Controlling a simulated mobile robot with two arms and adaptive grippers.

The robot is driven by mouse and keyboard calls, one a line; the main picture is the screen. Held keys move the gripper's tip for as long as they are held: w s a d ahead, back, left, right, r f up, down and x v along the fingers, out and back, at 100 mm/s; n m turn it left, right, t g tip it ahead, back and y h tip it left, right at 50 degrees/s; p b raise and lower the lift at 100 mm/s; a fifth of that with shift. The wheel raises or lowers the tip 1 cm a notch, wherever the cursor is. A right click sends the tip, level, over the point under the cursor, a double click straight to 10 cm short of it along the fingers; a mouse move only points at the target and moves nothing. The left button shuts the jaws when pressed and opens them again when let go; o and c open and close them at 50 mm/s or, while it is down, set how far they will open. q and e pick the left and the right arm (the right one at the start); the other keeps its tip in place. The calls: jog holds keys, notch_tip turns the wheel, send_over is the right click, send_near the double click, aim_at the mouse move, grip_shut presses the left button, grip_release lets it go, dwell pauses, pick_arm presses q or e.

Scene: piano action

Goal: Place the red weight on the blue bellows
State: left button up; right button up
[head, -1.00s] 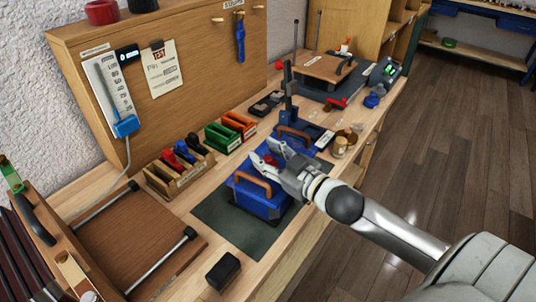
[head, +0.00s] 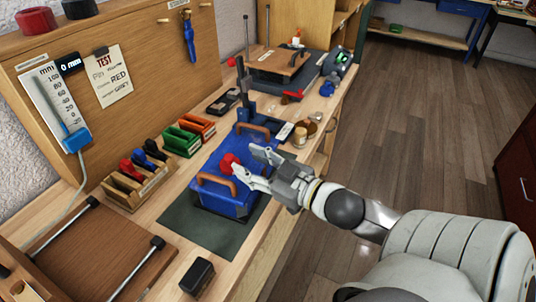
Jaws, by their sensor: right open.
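The red weight (head: 229,163) is a small round red piece that appears to rest on top of the blue bellows (head: 223,201), between its two brown handles. The bellows is a blue box on a dark green mat. My right gripper (head: 244,160) is open, with its fingertips just right of the red weight. One fingertip overlaps the weight's edge in the picture, and I cannot tell whether they touch. My left gripper is not in view.
A wooden rack (head: 126,192) with red, blue and black pieces stands left of the bellows, beside green (head: 182,141) and orange (head: 197,126) trays. A black block (head: 197,276) sits at the bench's front. Small jars (head: 303,133) stand to the right.

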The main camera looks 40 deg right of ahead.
jog(key=shift+v, duration=2.25)
